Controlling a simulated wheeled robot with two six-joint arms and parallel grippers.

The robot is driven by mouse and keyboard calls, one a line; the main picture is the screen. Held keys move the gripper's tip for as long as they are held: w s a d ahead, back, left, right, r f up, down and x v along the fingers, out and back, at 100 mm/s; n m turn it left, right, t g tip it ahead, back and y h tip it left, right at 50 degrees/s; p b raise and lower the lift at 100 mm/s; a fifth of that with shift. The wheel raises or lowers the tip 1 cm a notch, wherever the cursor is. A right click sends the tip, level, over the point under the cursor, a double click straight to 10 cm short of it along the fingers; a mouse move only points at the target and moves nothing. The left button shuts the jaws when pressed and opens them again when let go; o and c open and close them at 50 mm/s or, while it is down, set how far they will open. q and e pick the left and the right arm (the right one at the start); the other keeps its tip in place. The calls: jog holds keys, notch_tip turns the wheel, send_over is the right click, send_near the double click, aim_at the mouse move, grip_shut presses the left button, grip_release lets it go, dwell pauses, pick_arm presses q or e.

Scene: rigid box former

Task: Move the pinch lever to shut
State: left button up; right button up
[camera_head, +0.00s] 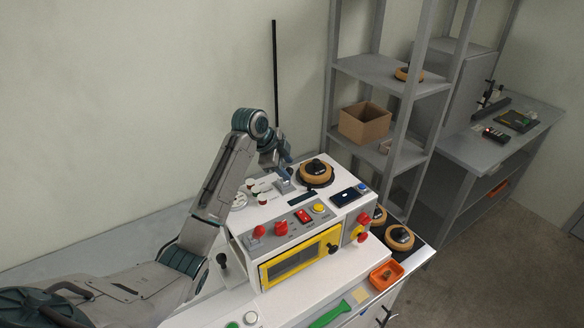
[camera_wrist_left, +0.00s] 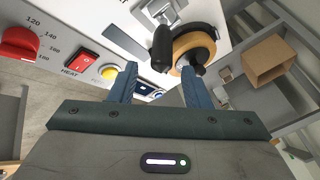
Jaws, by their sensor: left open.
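The white machine (camera_head: 292,250) stands on the bench, with a tan reel (camera_head: 315,173) on its top; the reel also shows in the left wrist view (camera_wrist_left: 204,42). A black lever handle (camera_wrist_left: 162,48), which looks like the pinch lever, stands on a metal mount beside the reel. My left gripper (camera_head: 285,168) is over the machine top, left of the reel. In the left wrist view its blue fingers (camera_wrist_left: 158,68) are apart and empty, with the handle just beyond the tips. I cannot tell whether they touch it. My right gripper is out of view.
Red knobs (camera_head: 281,228), a red heat switch (camera_head: 303,215) and a yellow button (camera_head: 319,208) line the machine's front top. A small dark screen (camera_head: 347,197) is at the right. An orange tray (camera_head: 386,275) sits on the bench front. Grey shelves (camera_head: 395,72) stand behind.

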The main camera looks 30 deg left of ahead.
pick_arm(q)
jog(key=p+x, duration=0.1)
jog(key=x, duration=0.4)
grip_shut()
